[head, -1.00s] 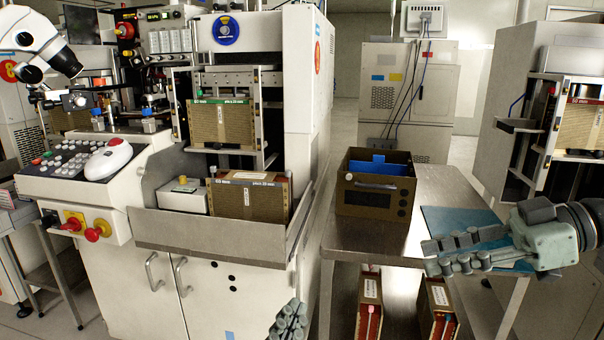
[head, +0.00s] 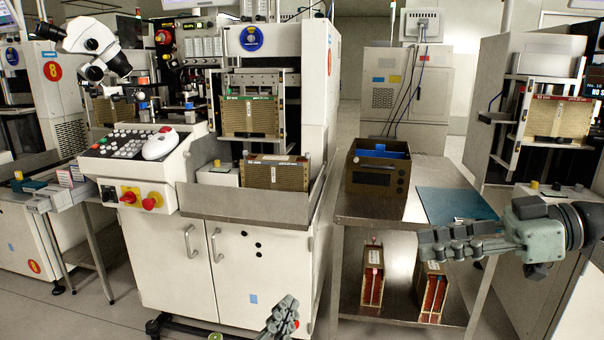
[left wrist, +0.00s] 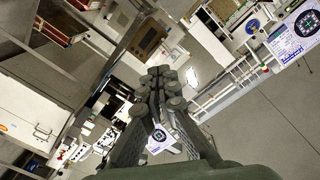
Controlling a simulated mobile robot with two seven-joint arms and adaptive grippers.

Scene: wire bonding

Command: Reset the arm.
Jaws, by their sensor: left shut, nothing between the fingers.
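My left gripper (head: 284,308) shows at the bottom edge of the head view, in front of the machine's white cabinet. It also fills the middle of the left wrist view (left wrist: 160,80), where its fingers are together with nothing between them. My right gripper (head: 422,245) reaches in from the right in the head view, pointing left above the steel cart. Nothing is seen in its fingers, but their gap is not clear.
The steel cart (head: 370,208) carries a dark box (head: 378,178) with blue inside and a blue mat (head: 455,205). Two magazines (head: 373,275) (head: 431,290) stand on its lower shelf. The bonding machine (head: 255,275) holds a brown magazine (head: 275,173). Floor is free at the lower left.

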